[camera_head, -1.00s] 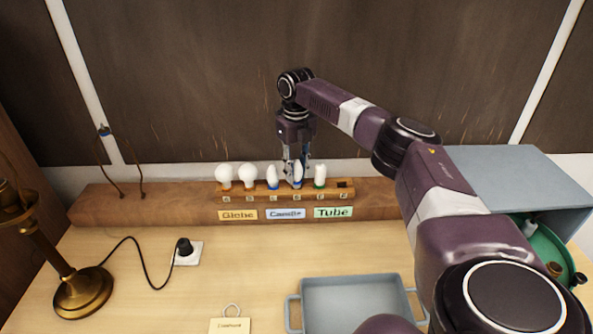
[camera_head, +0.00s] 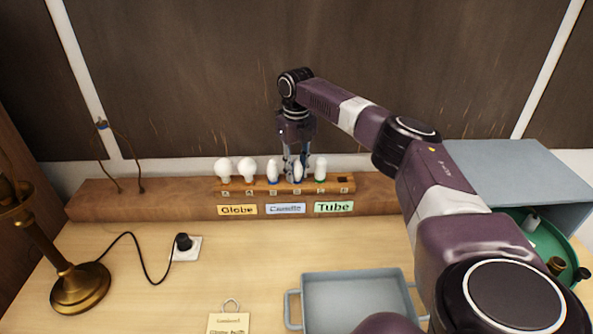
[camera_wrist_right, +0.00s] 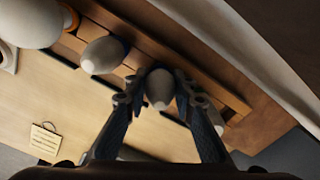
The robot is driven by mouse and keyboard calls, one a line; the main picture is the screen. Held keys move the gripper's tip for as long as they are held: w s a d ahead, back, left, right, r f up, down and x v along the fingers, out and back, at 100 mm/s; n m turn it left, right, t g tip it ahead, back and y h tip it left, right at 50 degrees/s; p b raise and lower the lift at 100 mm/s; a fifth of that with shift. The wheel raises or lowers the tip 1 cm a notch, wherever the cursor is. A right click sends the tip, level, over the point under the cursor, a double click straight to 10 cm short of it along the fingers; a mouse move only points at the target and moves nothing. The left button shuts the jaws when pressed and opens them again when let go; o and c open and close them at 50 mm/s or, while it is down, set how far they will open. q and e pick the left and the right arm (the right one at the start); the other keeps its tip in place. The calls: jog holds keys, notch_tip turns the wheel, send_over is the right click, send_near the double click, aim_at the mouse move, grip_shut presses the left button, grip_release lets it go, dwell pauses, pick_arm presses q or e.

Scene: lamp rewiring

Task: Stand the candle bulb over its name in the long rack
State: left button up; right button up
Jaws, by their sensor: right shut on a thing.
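The long wooden rack (camera_head: 350,187) stands at the back of the table, with a blue "Candle" label (camera_head: 285,208) on the board below its middle. My right gripper (camera_head: 297,166) points down at the rack, shut on a white candle bulb (camera_head: 297,174). The bulb is upright at a rack place above the right part of that label. Whether its base is fully seated is hidden. In the right wrist view this bulb (camera_wrist_right: 159,88) sits between the two fingers. Another candle bulb (camera_head: 271,169) stands just left of it. My left gripper is not in view.
Two globe bulbs (camera_head: 246,168) stand left in the rack and a tube bulb (camera_head: 320,168) stands close right of my gripper. The rack's right-end place is empty. A grey tray (camera_head: 352,300), brass lamp (camera_head: 80,288), green tray (camera_head: 548,243) and grey box (camera_head: 520,180) stand around.

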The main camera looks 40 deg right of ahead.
jog(key=o, duration=1.1)
jog(key=shift+o, duration=0.2)
notch_tip(320, 180, up, 11)
jog(key=shift+a+f, duration=0.1)
jog(key=shift+r, duration=0.55)
jog(key=shift+f, duration=0.1)
